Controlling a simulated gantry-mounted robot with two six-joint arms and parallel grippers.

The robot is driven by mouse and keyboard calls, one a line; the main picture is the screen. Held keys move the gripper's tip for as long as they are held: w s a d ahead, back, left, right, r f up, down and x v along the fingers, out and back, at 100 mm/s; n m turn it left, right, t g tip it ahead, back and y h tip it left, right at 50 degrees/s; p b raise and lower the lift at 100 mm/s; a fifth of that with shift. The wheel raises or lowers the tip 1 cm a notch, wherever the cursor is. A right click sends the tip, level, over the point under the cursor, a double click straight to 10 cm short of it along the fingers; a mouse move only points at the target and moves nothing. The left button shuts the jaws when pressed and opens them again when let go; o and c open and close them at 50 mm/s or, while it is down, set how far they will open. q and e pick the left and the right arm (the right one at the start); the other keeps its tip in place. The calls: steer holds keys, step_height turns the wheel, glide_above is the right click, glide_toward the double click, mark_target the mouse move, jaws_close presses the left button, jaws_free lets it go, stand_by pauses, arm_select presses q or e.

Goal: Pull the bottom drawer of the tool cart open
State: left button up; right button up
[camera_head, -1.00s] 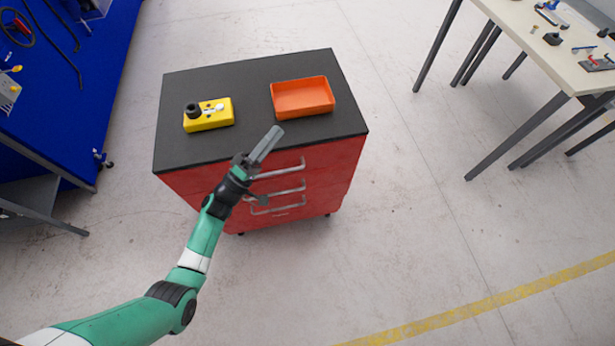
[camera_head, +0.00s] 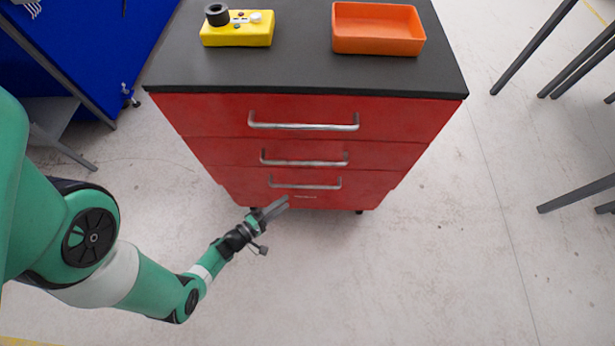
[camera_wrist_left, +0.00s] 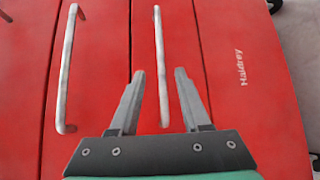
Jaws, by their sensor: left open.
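The red tool cart (camera_head: 390,155) has three stacked drawers with silver bar handles, and all appear shut. The bottom drawer's handle (camera_head: 305,186) is the lowest bar, and it also shows in the left wrist view (camera_wrist_left: 158,45). My left gripper (camera_head: 285,202) is open at the lower left of that handle in the head view. In the left wrist view its two fingers (camera_wrist_left: 161,73) appear on either side of the bottom handle, near one end. I cannot tell whether the bar is between them in depth. My right gripper is in neither view.
On the cart's black top (camera_head: 290,65) lie a yellow box (camera_head: 237,36) and an orange tray (camera_head: 377,30). The middle drawer's handle (camera_head: 303,160) is just above the bottom one. The floor (camera_head: 400,270) before the cart is clear.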

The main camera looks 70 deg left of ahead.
mark_target(307, 186)
arm_select(q)
steer(key=b+x, duration=0.5)
steer(key=x, duration=0.6)
steer(key=shift+w+d, duration=0.15)
steer(key=shift+w, duration=0.05)
steer(key=shift+c, duration=0.3)
jaws_close()
stand_by(0.7)
